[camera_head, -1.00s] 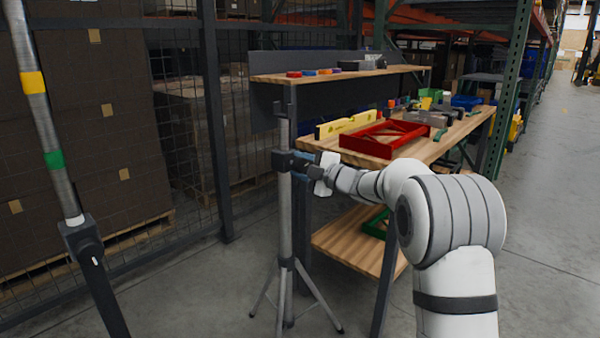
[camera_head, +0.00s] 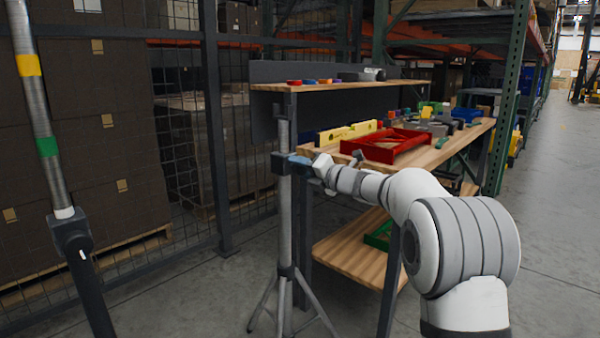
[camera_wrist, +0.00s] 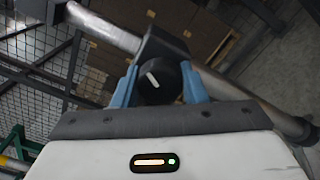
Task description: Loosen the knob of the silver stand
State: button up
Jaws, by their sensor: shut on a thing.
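The silver stand (camera_head: 285,215) is an upright metal pole on splayed tripod legs, left of the workbench. A dark clamp sits partway up it. In the wrist view its silver tube (camera_wrist: 105,28) runs diagonally behind the clamp. The clamp's round black knob (camera_wrist: 155,88) carries a short tilted white mark. My gripper (camera_head: 300,161) reaches the clamp from the right. In the wrist view, my gripper (camera_wrist: 158,80) has its blue fingers on either side of the knob, shut on it. In the head view the fingers mostly hide the knob.
Another pole (camera_head: 40,110) with yellow and green bands and a black clamp stands at the left. Mesh fencing stands behind. Open floor (camera_head: 550,210) lies at right.

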jog(key=shift+d+f+n, duration=0.1)
jog(key=shift+d+n, duration=0.05)
jog(key=shift+n, duration=0.95)
jog(key=o, duration=0.7)
jog(key=shift+o, duration=1.4)
jog(key=p+v, duration=0.2)
jog(key=v, duration=0.5)
jog(key=shift+s+d, duration=0.25)
jog(key=shift+d, duration=0.05)
